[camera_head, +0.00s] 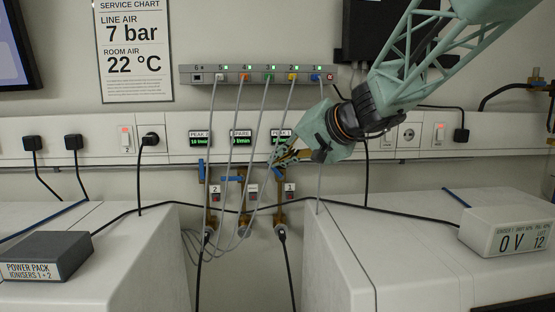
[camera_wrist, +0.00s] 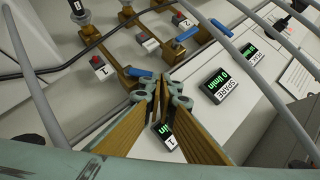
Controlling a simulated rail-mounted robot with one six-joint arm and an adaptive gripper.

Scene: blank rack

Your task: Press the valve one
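My gripper (camera_head: 279,158) is at the valves on the wall, with its fingers in front of the PEAK 1 display. In the wrist view my gripper's fingers (camera_wrist: 160,86) come together at the tips with nothing seen between them. Valve one's blue handle (camera_wrist: 142,73) sits on a brass body just beyond the fingertips; I cannot tell if they touch. The tag marked 1 (camera_head: 290,188) hangs beside valve one's brass pipe.
The spare valve's blue handle (camera_head: 232,178) and valve two's blue handle (camera_head: 201,170) are left of valve one. Grey cables (camera_head: 264,112) hang from the port strip (camera_head: 215,75) in front of the valves. White cabinets stand on both sides, with a gap between.

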